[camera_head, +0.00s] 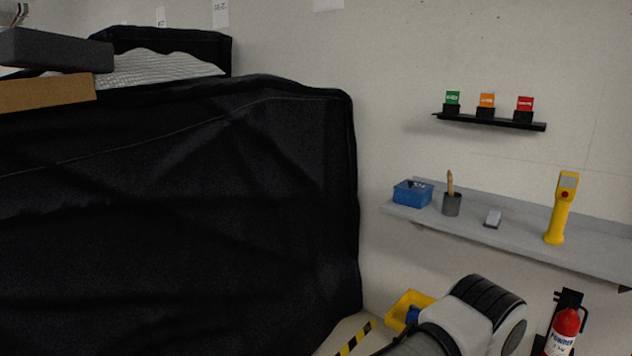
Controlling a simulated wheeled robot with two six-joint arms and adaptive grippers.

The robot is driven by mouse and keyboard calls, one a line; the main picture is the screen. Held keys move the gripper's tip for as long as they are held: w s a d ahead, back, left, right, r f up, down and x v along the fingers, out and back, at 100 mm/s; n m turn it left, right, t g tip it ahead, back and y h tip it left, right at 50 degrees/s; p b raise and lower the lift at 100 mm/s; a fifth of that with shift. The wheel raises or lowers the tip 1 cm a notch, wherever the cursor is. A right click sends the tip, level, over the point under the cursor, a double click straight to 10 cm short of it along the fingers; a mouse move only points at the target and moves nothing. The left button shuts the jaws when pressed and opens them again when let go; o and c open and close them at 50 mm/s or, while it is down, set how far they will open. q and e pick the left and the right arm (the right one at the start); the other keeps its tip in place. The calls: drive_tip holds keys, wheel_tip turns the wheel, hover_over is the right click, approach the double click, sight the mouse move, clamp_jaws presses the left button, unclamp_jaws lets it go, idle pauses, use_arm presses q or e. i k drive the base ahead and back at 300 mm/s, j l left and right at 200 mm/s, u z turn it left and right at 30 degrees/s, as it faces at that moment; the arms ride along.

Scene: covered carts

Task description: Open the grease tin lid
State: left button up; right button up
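I cannot make out a grease tin or its lid for certain in the head view. Neither of my grippers is in view. A white and black link of my own arm shows at the bottom, right of centre, and hides part of the floor there.
On the shelf are a blue box (412,197), a small grey block (493,219) and a yellow handheld device (561,208). A black-covered cart (190,200) fills the left. A yellow bin (405,308) and red extinguisher (564,332) are low down.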

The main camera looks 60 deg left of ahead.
sight(420, 188)
drive_tip(key=u, duration=1.45)
drive_tip(key=i+j+z, duration=0.35)
drive_tip(key=i+j, duration=0.5)
